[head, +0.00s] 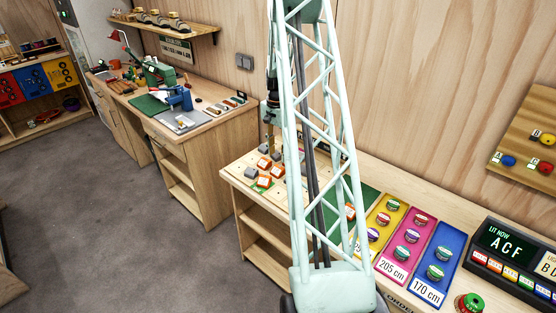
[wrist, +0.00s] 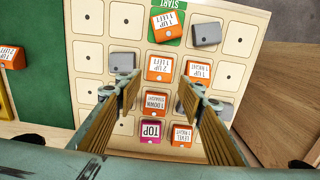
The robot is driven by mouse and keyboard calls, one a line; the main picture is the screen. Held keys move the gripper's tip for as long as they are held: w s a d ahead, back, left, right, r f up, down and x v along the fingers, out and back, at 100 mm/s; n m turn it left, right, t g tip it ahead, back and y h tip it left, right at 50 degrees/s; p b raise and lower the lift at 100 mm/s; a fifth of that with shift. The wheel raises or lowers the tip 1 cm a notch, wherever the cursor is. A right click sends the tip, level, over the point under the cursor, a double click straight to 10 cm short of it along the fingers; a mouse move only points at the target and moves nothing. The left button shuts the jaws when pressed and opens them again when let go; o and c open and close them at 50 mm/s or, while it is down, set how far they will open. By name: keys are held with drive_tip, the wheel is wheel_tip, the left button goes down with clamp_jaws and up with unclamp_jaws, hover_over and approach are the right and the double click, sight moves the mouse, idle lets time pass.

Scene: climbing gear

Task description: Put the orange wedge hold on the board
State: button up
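The pale wooden board (wrist: 88,57) has a grid of holes and a green START square (wrist: 168,33). Orange wedge holds on it read "1 UP 1 LEFT" (wrist: 166,22), "2 UP 1 LEFT" (wrist: 159,68), "1 UP 1 RIGHT" (wrist: 198,73), "1 DOWN STRAIGHT" (wrist: 156,104) and "LEVEL 1 RIGHT" (wrist: 183,133). A magenta TOP hold (wrist: 150,132) is there too. Another orange hold (wrist: 12,55) lies off the board on a green mat; it also shows in the head view (head: 350,211). My gripper (wrist: 158,92) is open over the board, with the "1 DOWN STRAIGHT" hold showing between its fingers.
Grey blocks (wrist: 206,34) sit on the board. Yellow, pink and blue trays (head: 436,267) with round pieces and a LIT NOW panel (head: 504,248) stand right of the mat. My pale lattice column hides part of the board and mat in the head view.

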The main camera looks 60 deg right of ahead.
drive_tip(key=shift+r, duration=1.55)
